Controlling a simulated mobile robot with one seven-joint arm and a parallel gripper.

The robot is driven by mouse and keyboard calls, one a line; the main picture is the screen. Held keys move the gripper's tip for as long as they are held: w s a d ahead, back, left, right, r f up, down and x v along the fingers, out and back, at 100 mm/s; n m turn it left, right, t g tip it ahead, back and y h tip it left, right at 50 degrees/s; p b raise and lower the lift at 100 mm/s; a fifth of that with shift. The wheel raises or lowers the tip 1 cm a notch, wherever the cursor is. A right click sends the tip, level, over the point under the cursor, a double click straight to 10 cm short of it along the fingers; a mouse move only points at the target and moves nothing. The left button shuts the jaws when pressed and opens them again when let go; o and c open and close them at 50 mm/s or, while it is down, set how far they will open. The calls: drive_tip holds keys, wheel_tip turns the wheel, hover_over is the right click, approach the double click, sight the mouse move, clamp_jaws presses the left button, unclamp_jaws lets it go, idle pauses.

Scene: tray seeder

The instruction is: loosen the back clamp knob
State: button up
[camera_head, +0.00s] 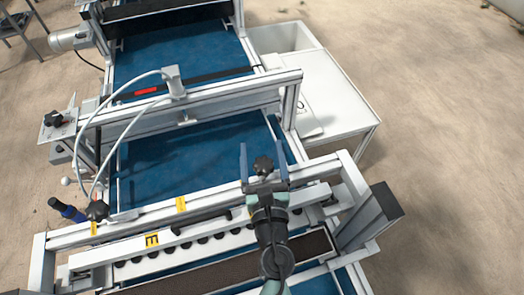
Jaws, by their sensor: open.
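My gripper (264,152) is open, its two fingers pointing away from me over the blue belt. A black lobed knob (263,165) shows between the fingers, close to the palm. I cannot tell whether the fingers touch it. A second black knob (97,210) sits at the left end of the near frame, beside white tubing. A third black knob (54,118) is on a small plate at the far left. No label shows which one is the back clamp knob. My wrist hides part of the near rail below the gripper.
The blue belt (190,160) runs away under a metal cross frame (230,90). A yellow-marked bar with several dark fittings (190,245) crosses the near side. A dark box (370,215) stands on the right, a white table (330,90) behind it. Sandy floor is free at right.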

drive_tip(key=s+d+b, duration=0.1)
drive_tip(key=s+b, duration=0.4)
drive_tip(key=s, duration=0.8)
drive_tip(key=shift+d, duration=0.15)
